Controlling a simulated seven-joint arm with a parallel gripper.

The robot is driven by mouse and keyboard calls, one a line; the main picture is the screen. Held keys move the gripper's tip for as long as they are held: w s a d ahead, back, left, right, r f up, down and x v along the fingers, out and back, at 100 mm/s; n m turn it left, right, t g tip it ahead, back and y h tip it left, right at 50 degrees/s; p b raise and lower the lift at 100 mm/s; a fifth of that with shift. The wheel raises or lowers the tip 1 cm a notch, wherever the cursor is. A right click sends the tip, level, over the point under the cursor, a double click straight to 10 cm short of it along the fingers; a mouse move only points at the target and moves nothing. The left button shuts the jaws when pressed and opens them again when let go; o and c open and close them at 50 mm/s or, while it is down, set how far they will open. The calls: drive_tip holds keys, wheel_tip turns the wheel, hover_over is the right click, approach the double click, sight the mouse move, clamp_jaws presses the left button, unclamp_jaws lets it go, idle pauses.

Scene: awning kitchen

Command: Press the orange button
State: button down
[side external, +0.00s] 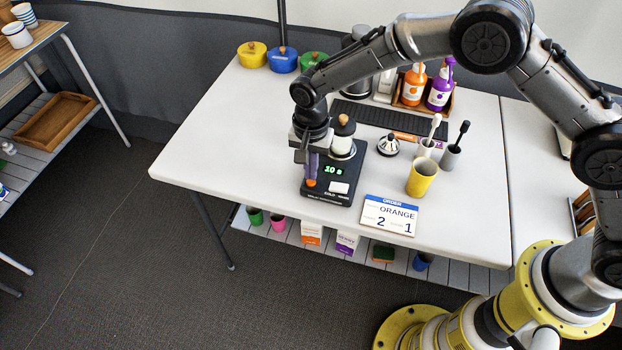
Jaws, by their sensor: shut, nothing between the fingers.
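The orange button (311,183) shows as a small orange spot on the left of a black device (341,200) with a green display reading about "10 s". My gripper (311,176) is shut and points straight down with its fingertips right at the orange button. I cannot tell from this view whether the tips touch it or hang just above it. The fingers hide part of the button and the device's left side. A cylinder with a black top and an orange knob (343,136) stands on the device just right of my gripper.

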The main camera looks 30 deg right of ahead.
drive_tip(key=shift+f, duration=0.8)
drive_tip(key=shift+r, duration=1.1)
wheel_tip(320, 180, up, 10)
idle(4.4)
idle(0.3)
